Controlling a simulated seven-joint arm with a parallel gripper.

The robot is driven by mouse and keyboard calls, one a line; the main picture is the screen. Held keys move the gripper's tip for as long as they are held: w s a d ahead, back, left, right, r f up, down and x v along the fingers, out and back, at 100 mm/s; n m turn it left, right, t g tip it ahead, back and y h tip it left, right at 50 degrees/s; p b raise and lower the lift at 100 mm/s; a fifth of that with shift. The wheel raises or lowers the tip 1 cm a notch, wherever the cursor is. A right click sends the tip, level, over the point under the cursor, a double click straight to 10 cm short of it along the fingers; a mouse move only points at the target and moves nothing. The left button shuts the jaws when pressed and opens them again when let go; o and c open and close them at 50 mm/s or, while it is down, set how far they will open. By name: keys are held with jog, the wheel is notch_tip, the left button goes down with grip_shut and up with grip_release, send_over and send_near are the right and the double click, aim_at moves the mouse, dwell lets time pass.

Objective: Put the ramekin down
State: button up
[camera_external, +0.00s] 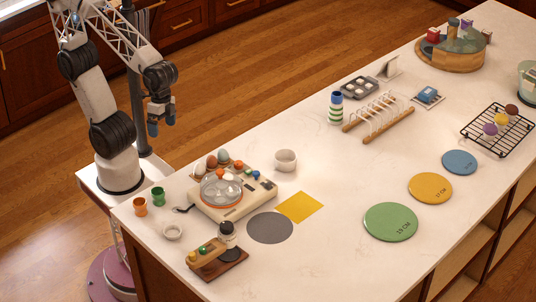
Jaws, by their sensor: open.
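A white, round, cup-like dish that looks like the ramekin (285,160) stands upright on the white countertop (330,262), behind the yellow square. Nothing touches it. My gripper (160,124) has blue fingertips pointing down. It is open and empty, raised in the air beyond the counter's left edge, well to the left of the ramekin and apart from it.
An egg cooker (236,206) with eggs behind it stands left of the ramekin. A grey disc (270,228) and yellow square (299,207) lie flat in front. A toast rack (378,121) and striped bottle (336,108) stand to the right. The front middle counter is clear.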

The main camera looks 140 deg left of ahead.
jog(key=s+m, duration=0.1)
jog(key=s+d+m+y, duration=0.1)
jog(key=s, duration=0.1)
jog(key=s+d+m+t, duration=0.1)
jog(key=s+m, duration=0.1)
jog(key=shift+d+r+y, duration=0.15)
jog(key=shift+d+y, duration=0.05)
jog(key=shift+y, duration=0.2)
dwell(1.1)
